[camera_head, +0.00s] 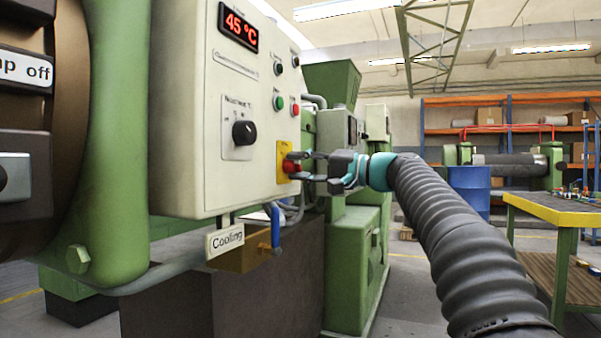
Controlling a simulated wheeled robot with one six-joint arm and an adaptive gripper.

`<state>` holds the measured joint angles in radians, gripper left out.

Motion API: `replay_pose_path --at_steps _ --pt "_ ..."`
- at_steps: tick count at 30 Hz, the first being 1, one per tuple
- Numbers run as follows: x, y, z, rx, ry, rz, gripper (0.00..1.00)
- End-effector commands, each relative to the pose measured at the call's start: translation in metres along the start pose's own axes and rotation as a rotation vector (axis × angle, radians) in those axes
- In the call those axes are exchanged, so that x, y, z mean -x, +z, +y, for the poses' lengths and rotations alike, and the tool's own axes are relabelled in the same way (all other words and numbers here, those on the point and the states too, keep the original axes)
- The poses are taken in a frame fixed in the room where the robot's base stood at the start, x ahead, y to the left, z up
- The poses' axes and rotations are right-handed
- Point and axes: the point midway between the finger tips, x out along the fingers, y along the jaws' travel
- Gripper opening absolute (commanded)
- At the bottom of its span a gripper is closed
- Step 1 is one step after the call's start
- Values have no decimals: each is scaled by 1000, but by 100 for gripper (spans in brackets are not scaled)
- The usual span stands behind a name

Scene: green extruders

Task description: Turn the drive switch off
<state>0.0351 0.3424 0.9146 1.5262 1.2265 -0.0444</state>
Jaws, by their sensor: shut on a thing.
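The red switch (290,167) sits on a yellow plate (283,148) at the lower right of a cream control panel (190,100). I take it for the drive switch, but no label for it can be read. My gripper (296,166) reaches in from the right, with its fingers at the red switch and shut on it. The fingers partly hide the switch, so its turned position cannot be told.
The panel also carries a black knob (244,133), a 45 °C display (238,29) and small buttons. A blue-handled valve (275,228) and a Cooling sign (225,241) hang below. A yellow-edged workbench (558,209) stands at right.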

Motion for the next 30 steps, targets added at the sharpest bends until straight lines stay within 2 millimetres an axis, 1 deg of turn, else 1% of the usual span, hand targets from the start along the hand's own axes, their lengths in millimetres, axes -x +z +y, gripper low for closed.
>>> replay_pose_path --at_steps 1,10,21,22,23,24,25,30 --pt "0 1 5 13 3 -7 0" --pt "0 1 4 69 1 -11 0" --pt "0 1 4 71 1 -10 0" --pt "0 1 4 71 1 -10 40" --pt "0 1 4 71 1 -10 47" --pt "0 1 4 71 1 -9 57" --pt "0 1 4 71 1 -9 59" --pt "0 0 2 72 -1 -6 59"
